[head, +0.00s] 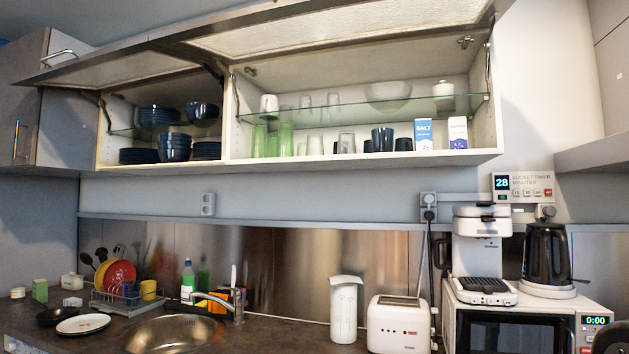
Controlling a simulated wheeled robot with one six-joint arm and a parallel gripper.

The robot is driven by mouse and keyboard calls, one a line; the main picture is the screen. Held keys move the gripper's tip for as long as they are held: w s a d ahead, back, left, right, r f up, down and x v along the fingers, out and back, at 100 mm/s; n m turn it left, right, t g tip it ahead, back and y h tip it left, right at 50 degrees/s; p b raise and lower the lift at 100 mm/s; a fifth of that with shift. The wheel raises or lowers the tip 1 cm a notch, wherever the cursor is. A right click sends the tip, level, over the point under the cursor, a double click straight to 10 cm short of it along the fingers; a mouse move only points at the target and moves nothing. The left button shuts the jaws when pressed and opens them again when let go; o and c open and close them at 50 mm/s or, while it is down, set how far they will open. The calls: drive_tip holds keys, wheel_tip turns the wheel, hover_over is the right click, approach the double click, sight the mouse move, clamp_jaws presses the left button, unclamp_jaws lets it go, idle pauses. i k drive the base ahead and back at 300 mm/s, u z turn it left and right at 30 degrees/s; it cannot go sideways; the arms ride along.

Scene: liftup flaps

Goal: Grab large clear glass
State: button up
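Several clear glasses stand in the open wall cabinet. The largest-looking clear glass (346,142) is upright on the cabinet floor, left of a dark blue mug (382,139). A smaller clear glass (315,145) stands to its left on the same level. Two more clear glasses, one at the left (305,102) and one at the right (333,101), stand on the glass shelf above. Green glasses (285,138) stand further left. My gripper is not in view, and nothing touches the glasses.
The lift-up flap (340,42) is raised above the cabinet. The glass shelf (370,108) runs over the lower glasses. Salt (424,134) and another box (457,132) stand at right. Below are a toaster (398,325), paper roll (344,309), faucet (234,297) and coffee machine (481,250).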

sight(314, 144)
drive_tip(key=i, duration=0.5)
drive_tip(key=u, duration=2.25)
drive_tip(key=i, duration=2.05)
drive_tip(key=z, duration=2.1)
